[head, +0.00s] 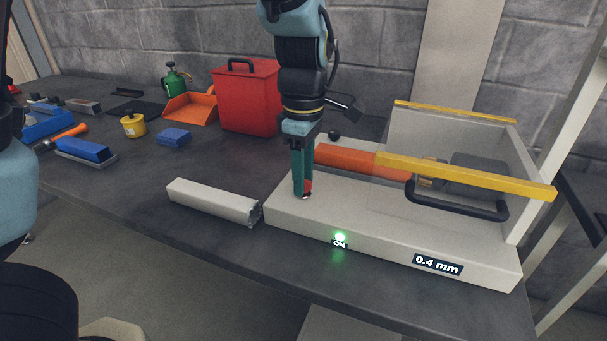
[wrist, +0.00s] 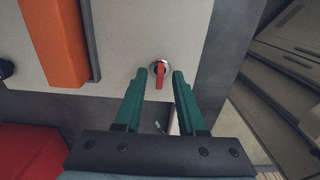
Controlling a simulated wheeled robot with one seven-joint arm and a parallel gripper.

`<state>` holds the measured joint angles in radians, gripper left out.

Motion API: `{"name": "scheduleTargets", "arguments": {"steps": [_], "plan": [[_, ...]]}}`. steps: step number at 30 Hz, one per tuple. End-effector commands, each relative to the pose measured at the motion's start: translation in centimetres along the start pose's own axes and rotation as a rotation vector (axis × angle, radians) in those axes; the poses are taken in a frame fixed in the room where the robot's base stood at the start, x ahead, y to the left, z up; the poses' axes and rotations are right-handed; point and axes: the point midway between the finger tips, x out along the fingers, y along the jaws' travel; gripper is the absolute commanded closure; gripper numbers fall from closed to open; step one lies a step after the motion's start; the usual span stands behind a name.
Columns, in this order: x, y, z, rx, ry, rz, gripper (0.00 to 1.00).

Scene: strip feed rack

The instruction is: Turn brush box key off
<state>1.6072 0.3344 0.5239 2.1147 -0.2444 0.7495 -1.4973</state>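The brush box is a pale box (head: 360,225) on the dark bench. A small red key (wrist: 159,77) sits in a round metal lock on its top face, near one edge. In the head view the key (head: 308,186) is partly hidden by my fingers. A green lamp (head: 340,237) on the front glows above an "ON" label (head: 339,245). My gripper (head: 303,193) points down at the key. In the wrist view my gripper (wrist: 159,74) is open, one green finger on each side of the key, with gaps showing.
An orange bar (head: 345,160), a yellow rail (head: 465,175) and a black handle (head: 455,205) lie right of my gripper. A display (head: 437,265) reads 0.4 mm. A pale metal profile (head: 212,202) lies left of the box. A red bin (head: 247,97) stands behind.

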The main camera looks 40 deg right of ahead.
Motion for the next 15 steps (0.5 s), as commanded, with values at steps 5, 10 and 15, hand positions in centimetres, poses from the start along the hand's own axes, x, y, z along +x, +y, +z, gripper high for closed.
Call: {"name": "scheduleTargets", "arguments": {"steps": [5, 10, 15], "plan": [[-0.02, 0.00, 0.00, 0.000, 0.000, 0.000, 0.81], [-0.03, 0.00, 0.00, 0.000, 0.000, 0.000, 1.00], [-0.03, -0.01, -0.01, 0.000, 0.000, 0.000, 1.00]]}}
